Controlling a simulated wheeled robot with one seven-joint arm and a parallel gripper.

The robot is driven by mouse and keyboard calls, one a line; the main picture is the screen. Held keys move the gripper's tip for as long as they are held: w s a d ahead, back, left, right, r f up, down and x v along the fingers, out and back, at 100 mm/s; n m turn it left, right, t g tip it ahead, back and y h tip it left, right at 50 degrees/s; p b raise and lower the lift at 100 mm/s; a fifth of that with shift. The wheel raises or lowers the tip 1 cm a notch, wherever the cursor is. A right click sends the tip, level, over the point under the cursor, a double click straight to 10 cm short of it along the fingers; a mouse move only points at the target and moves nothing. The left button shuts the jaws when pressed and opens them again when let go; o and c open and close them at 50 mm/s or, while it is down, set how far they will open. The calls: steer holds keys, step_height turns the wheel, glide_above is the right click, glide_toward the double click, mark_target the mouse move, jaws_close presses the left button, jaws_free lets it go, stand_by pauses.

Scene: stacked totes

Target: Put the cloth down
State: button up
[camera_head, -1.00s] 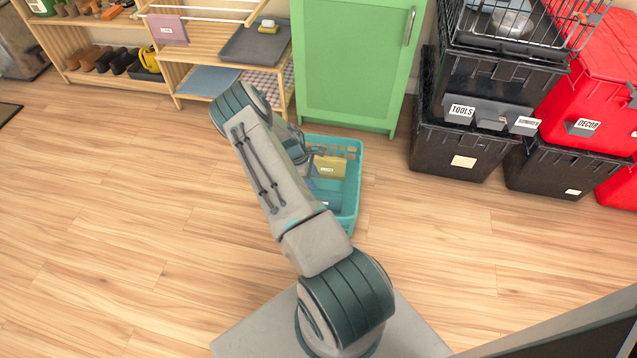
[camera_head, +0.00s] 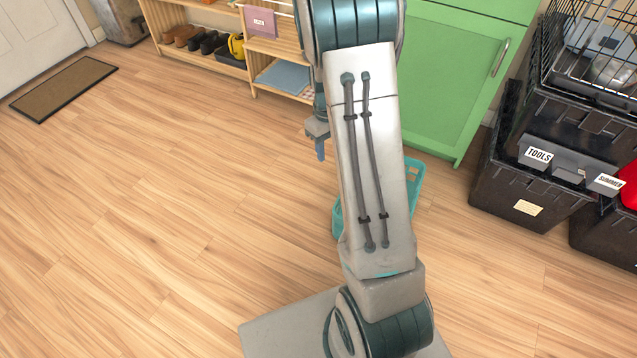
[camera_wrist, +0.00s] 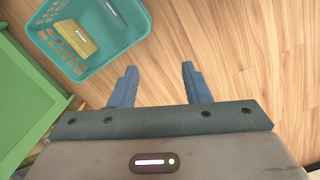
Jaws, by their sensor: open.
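A teal basket (camera_wrist: 128,55) stands on the floor; my arm covers most of it in the head view, where its rim shows on the right (camera_head: 415,178). In the wrist view a folded yellow cloth-like item (camera_wrist: 76,38) with a label lies inside it. A teal-blue item with a pale label (camera_wrist: 117,14) lies beside the yellow one. My gripper (camera_wrist: 158,72) is open, with nothing between its blue fingers. It hangs over bare floor outside the basket; in the head view it shows left of my arm (camera_head: 320,150).
A green cabinet (camera_head: 455,75) stands behind the basket. Black totes (camera_head: 520,180) are stacked at the right. A wooden shelf at the back holds shoes, a hanging mauve cloth (camera_head: 260,22) and a blue cloth (camera_head: 284,76).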

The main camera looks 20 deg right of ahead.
steer(key=s+a+r+m+t, duration=0.1)
steer(key=s+a+r, duration=0.4)
steer(key=s, duration=0.5)
steer(key=s+a+r+m+t, duration=0.1)
steer(key=s+a+r+m, duration=0.1)
steer(key=s+a+r, duration=0.4)
steer(key=s+r, duration=0.3)
steer(key=s, duration=0.1)
step_height(320, 180, up, 35)
steer(key=t+p, duration=0.1)
steer(key=p, duration=3.1)
steer(key=shift+d+t, duration=0.15)
steer(key=shift+t, duration=0.15)
